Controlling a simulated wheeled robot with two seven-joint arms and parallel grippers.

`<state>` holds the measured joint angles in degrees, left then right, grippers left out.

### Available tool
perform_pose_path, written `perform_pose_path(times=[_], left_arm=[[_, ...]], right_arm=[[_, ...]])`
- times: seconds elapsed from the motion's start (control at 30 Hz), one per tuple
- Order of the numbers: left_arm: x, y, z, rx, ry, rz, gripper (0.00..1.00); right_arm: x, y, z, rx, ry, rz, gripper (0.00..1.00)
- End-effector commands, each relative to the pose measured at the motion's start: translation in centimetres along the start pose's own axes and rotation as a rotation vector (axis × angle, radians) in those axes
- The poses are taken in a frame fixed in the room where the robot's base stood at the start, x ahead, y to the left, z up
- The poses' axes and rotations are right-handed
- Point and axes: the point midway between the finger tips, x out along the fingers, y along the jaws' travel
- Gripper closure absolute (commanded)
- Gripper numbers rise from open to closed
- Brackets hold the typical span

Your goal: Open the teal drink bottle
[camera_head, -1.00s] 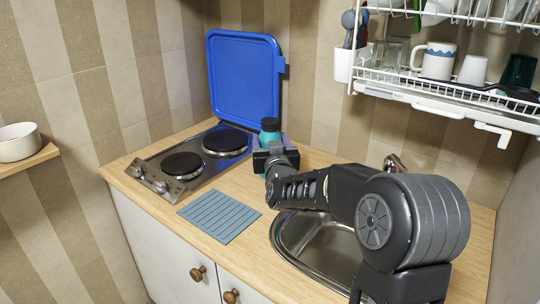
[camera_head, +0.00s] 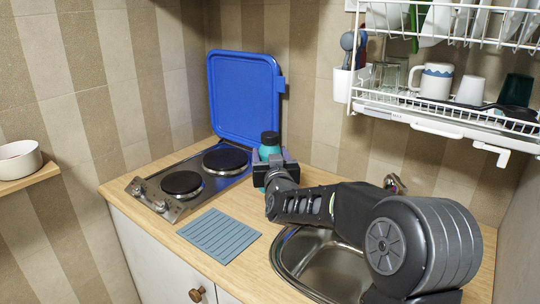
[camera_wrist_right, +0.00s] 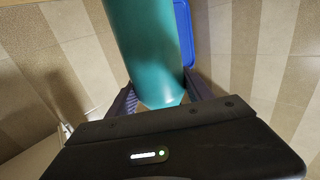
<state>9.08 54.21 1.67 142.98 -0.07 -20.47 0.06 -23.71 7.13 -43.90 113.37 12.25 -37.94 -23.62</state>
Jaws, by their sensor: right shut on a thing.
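The teal drink bottle (camera_head: 268,152) with a dark cap (camera_head: 270,138) stands on the worktop, right of the hob and before the blue lid. My right gripper (camera_head: 274,166) is shut on the bottle's body, below the cap. In the right wrist view the teal body (camera_wrist_right: 148,50) runs between the two fingers (camera_wrist_right: 160,100); the cap is out of that picture. The gripper hides the lower bottle in the head view. My left gripper is not in view.
The blue hob lid (camera_head: 245,95) stands raised behind the hob (camera_head: 205,173). A grey-blue ridged mat (camera_head: 220,236) lies in front. My right arm passes over the sink (camera_head: 315,265). A dish rack (camera_head: 450,107) hangs at upper right. A bowl (camera_head: 18,160) sits on a left shelf.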

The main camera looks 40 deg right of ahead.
Motion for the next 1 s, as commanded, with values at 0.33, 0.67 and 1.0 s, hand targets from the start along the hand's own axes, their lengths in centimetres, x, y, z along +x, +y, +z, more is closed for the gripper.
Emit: perform_pose_path(times=[0.33,0.67,1.0], left_arm=[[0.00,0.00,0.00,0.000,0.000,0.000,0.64],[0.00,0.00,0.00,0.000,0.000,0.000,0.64],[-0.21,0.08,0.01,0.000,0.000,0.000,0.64]], right_arm=[[0.01,0.00,-0.05,0.000,0.001,0.000,0.88],[0.01,0.00,-0.05,0.000,0.001,0.000,1.00],[0.01,0.00,-0.27,0.000,0.001,0.000,1.00]])
